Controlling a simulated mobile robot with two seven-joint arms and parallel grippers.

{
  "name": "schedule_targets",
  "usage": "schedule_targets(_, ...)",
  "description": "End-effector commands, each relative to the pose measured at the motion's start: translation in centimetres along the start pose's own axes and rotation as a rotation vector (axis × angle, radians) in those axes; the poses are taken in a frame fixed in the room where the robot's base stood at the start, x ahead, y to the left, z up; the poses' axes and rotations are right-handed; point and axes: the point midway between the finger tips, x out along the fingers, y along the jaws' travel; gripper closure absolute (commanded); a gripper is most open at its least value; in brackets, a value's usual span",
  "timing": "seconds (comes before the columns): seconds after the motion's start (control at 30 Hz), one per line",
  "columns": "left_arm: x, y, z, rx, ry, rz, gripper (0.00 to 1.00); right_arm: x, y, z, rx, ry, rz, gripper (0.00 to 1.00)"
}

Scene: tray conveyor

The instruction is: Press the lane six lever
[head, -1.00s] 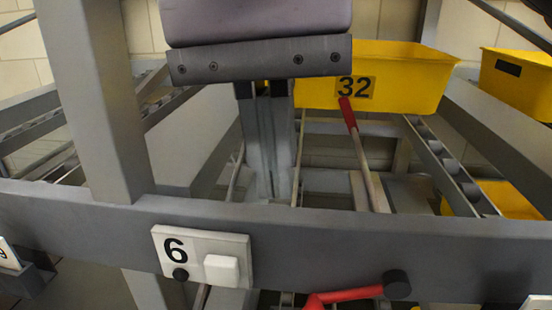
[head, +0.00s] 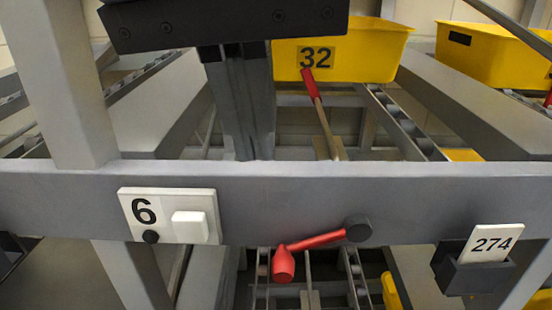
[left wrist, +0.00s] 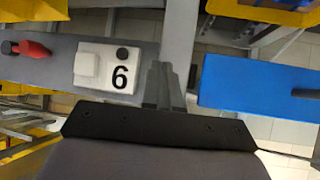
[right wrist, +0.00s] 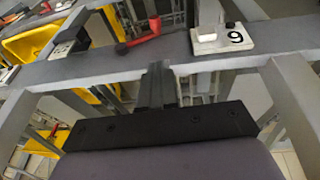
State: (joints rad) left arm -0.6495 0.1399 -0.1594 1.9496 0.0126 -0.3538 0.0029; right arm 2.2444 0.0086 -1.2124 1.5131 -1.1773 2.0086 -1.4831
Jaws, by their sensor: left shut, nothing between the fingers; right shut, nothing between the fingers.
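The number 6 plate (head: 168,215) is fixed to the front of the grey beam, with a white button block and a black knob. To its right a red lever (head: 316,240) hangs from a black pivot. In the head view my right gripper (head: 250,157) points down from the top, shut, its tips at the beam's upper edge, above and left of the lever. In the right wrist view the gripper (right wrist: 155,72) appears below the lever (right wrist: 140,42), apart from it. My left gripper (left wrist: 160,72) is shut and empty beside the 6 plate in its wrist view.
A yellow crate (head: 380,50) marked 32 stands behind, with a red-tipped rod (head: 311,85) before it. A 274 card holder (head: 470,275) juts from the beam at right. A grey post (head: 65,90) rises at left. A blue panel (left wrist: 250,90) shows in the left wrist view.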

Motion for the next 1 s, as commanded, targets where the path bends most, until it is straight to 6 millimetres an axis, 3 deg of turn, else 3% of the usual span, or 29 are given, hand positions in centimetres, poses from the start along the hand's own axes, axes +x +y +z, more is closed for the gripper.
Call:
schedule_targets(0.6, 0.2, 0.0, 0.2, 0.0, 0.0, 0.0, 1.0, 11.2, 0.3, 0.4, -0.001, -0.002, 0.001, 1.0)
schedule_targets(0.8, 0.1, 0.0, 0.1, 0.0, 0.0, 0.0, 1.0, 13.0, 0.5, 1.0, 0.0, -0.002, 0.0, 1.0)
schedule_targets(1.0, 0.1, 0.0, 0.1, 0.0, 0.0, 0.0, 1.0, 13.5, 0.6, 1.1, 0.001, -0.001, 0.0, 1.0)
